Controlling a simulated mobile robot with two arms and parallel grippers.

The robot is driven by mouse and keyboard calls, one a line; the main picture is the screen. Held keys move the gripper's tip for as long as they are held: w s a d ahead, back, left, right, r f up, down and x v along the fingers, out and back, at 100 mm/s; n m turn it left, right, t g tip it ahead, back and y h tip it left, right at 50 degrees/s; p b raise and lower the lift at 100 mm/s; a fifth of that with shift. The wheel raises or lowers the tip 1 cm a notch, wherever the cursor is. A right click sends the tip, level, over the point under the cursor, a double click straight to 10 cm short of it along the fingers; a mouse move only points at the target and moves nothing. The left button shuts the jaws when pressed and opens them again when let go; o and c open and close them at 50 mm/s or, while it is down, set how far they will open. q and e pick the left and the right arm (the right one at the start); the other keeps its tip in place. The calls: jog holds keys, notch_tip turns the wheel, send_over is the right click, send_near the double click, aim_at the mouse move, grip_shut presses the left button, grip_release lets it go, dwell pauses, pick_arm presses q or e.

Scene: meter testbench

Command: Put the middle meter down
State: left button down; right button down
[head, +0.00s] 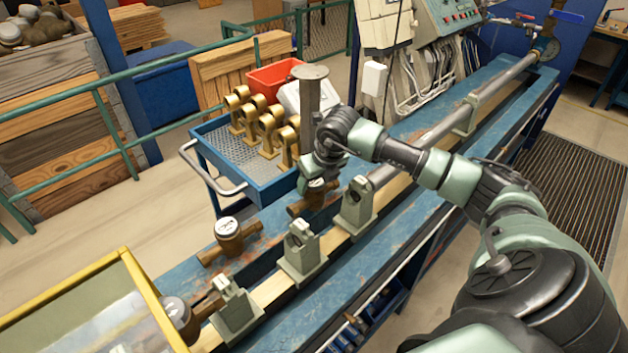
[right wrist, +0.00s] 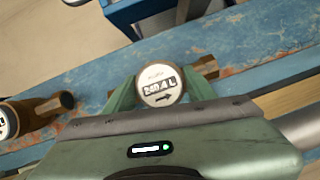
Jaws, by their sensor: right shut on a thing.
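My right gripper (head: 317,172) is shut on a brown brass water meter (head: 314,198) with a round white dial, over the blue bench beside the clamp row. In the right wrist view the meter's dial (right wrist: 159,86) sits between the two green fingers (right wrist: 160,95), its pipe end showing at the right. I cannot tell whether its underside touches the bench. A second meter (head: 228,240) stands upright on the bench to the left. A third meter (head: 178,312) is at the lower left, partly hidden by a yellow-framed panel. My left gripper is out of view.
Grey-green clamp stands (head: 303,254) line the rail on the blue bench (head: 180,268). A blue cart (head: 263,190) with several brass fittings and a red bin (head: 273,77) stands behind the held meter. Bare bench lies between the held and second meters.

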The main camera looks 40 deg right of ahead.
jog(key=c, duration=0.5)
grip_release()
jog(key=shift+f, duration=0.1)
jog(key=b+v, duration=0.2)
jog(key=v, duration=1)
jog(key=shift+b, duration=0.35)
